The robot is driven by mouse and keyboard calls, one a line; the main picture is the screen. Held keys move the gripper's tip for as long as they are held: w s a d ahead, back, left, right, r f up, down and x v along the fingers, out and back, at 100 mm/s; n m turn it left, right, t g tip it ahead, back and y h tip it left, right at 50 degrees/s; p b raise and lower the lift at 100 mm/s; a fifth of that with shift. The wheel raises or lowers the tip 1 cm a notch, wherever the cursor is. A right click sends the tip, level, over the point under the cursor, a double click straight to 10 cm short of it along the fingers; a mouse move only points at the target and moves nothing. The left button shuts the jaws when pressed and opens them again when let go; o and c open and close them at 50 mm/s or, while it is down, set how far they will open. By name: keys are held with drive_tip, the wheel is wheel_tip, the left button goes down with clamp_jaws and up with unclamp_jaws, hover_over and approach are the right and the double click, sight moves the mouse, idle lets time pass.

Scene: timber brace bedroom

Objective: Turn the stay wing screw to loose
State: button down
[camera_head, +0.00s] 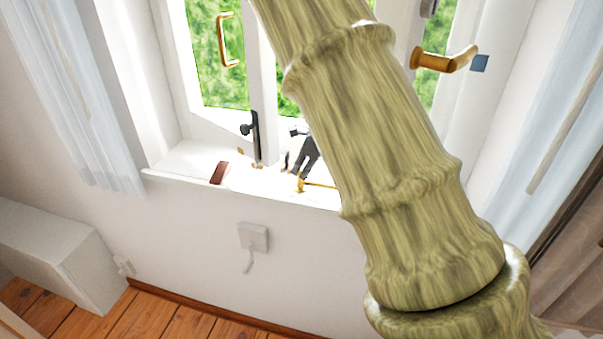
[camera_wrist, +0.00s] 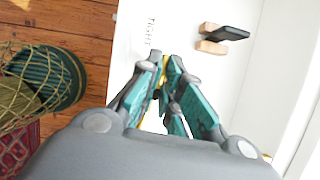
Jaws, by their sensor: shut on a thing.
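The white window sill (camera_head: 240,184) carries a thin brass stay part (camera_head: 320,186) near its front edge. My gripper (camera_head: 304,165) reaches down to it from behind my arm and shows only as small dark fingers. In the wrist view, my gripper (camera_wrist: 168,76) has teal finger pads closed around a small brass piece, the wing screw (camera_wrist: 163,73). Most of the screw is hidden between the fingers, so its turn angle cannot be told. The printed word "TIGHT" (camera_wrist: 150,36) is on the white surface beside the fingertips.
A reddish-brown block (camera_head: 219,172) lies on the sill to the left. A black fitting (camera_head: 253,130) stands on the window frame behind it. Brass window handles (camera_head: 228,42) are above. In the wrist view, a basket (camera_wrist: 45,78) stands on the wooden floor below.

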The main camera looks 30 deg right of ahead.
drive_tip(key=shift+n, duration=0.5)
drive_tip(key=c, duration=1.6)
unclamp_jaws()
drive_tip(key=v, duration=1.2)
drive_tip(key=shift+w, duration=0.2)
drive_tip(key=shift+d, duration=0.1)
